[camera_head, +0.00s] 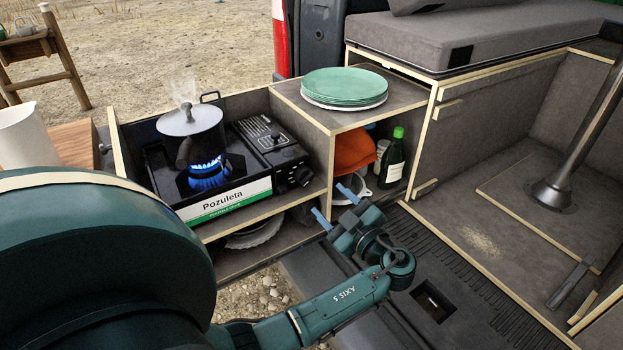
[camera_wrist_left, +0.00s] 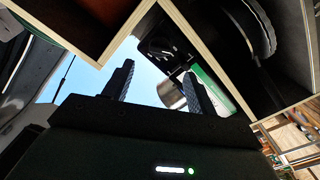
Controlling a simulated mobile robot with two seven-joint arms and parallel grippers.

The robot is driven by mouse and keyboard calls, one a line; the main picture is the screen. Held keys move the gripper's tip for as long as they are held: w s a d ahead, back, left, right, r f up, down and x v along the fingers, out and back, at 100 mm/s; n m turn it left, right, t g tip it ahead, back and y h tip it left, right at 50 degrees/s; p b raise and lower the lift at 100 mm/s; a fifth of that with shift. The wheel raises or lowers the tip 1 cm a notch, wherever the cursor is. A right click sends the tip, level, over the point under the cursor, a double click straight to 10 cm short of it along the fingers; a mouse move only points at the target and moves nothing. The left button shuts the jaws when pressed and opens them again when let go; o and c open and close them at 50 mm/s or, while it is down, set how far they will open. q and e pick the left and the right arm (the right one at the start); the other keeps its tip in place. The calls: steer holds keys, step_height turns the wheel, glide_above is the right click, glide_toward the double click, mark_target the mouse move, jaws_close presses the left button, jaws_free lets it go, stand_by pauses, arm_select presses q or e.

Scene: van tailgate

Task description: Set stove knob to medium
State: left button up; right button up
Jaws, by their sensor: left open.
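The black camping stove (camera_head: 250,158) stands in the wooden kitchen box at the left, with a lit blue flame under a steaming lidded pot (camera_head: 190,135). Its stove knob (camera_head: 301,174) is on the front at the right end; its exact setting is too small to tell. My left gripper (camera_head: 337,213) is open and empty, in front of and below the knob, apart from it. In the left wrist view the open fingers (camera_wrist_left: 159,85) frame a gap, with the dark stove end (camera_wrist_left: 168,45) beyond them. My right gripper is not in view.
Green plates (camera_head: 345,86) are stacked on the shelf right of the stove. Below them are an orange bowl (camera_head: 354,151) and a green bottle (camera_head: 393,160). The wooden shelf edges lie close to my left gripper. The open van floor (camera_head: 470,290) is at the right.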

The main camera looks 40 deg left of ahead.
mark_target(309, 181)
arm_select(q)
steer(key=p+x, duration=0.1)
steer(key=x, duration=0.7)
steer(key=shift+w+a, duration=0.1)
steer(key=shift+a, duration=0.3)
steer(key=shift+c, duration=0.6)
steer(key=c, duration=0.9)
